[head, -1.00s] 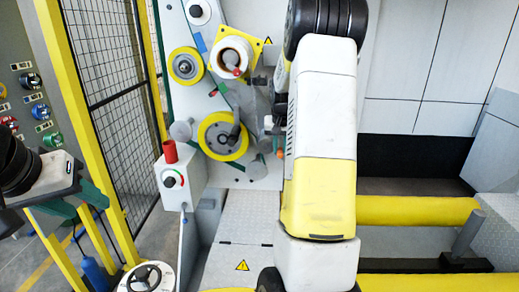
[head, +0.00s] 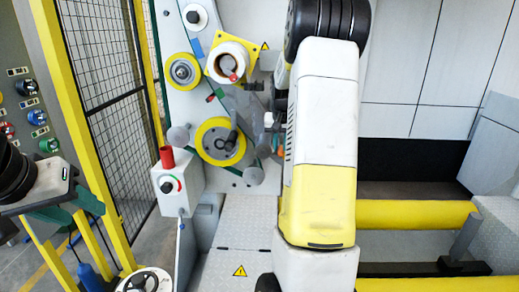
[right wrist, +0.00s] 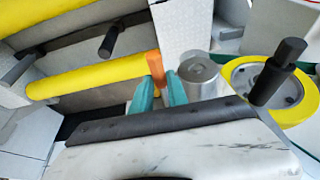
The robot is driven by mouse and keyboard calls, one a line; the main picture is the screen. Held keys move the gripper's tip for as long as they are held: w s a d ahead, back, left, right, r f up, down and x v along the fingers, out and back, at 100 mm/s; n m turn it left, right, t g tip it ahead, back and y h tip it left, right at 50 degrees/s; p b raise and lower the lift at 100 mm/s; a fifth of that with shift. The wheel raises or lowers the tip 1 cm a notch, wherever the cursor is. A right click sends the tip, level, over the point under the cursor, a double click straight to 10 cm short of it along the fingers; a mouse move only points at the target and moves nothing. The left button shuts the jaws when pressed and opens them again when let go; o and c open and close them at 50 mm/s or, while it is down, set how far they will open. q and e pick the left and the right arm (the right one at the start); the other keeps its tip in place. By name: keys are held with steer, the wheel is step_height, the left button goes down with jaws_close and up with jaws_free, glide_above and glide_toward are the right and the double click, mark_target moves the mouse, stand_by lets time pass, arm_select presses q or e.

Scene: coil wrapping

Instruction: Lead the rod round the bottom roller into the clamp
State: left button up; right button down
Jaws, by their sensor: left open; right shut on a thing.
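My right gripper (right wrist: 159,84) is shut on an orange rod (right wrist: 155,66), which stands up between its teal fingertips. In the head view a bit of orange (head: 281,148) shows at the edge of my right arm, which hides most of that gripper. The bottom roller, a grey cylinder (head: 253,176), sits low on the machine, left of the rod; in the right wrist view it appears as a silver cylinder (right wrist: 197,78) just right of the fingers. My left gripper (head: 68,208) is open and empty at the far left. I cannot make out the clamp.
A yellow-rimmed wheel with a black handle (head: 220,141) is beside the bottom roller. A grey control box with a red top (head: 178,188) stands left of it. A yellow-framed mesh fence (head: 105,85) is at the left. Yellow beams (head: 415,216) lie at the right.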

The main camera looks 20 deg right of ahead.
step_height(320, 180, up, 8)
steer(key=s+d, duration=0.1)
steer(key=d, duration=0.1)
steer(key=shift+s+d+r, duration=0.2)
steer(key=shift+d, duration=0.2)
stand_by(0.4)
steer(key=shift+r, duration=0.1)
stand_by(0.4)
steer(key=s+d+r, duration=0.1)
steer(key=d+r, duration=0.2)
steer(key=r, duration=0.6)
steer(key=shift+s, duration=0.25)
stand_by(0.4)
steer(key=shift+d, duration=0.1)
stand_by(0.3)
steer(key=shift+s+d+f, duration=0.1)
steer(key=shift+s+d, duration=0.25)
steer(key=shift+d, duration=0.4)
steer(key=shift+s+d+f, duration=0.1)
steer(key=shift+s+d, duration=0.3)
steer(key=shift+d, duration=0.35)
steer(key=shift+s+d, duration=0.35)
steer(key=shift+d, duration=0.4)
steer(key=shift+f, duration=1.95)
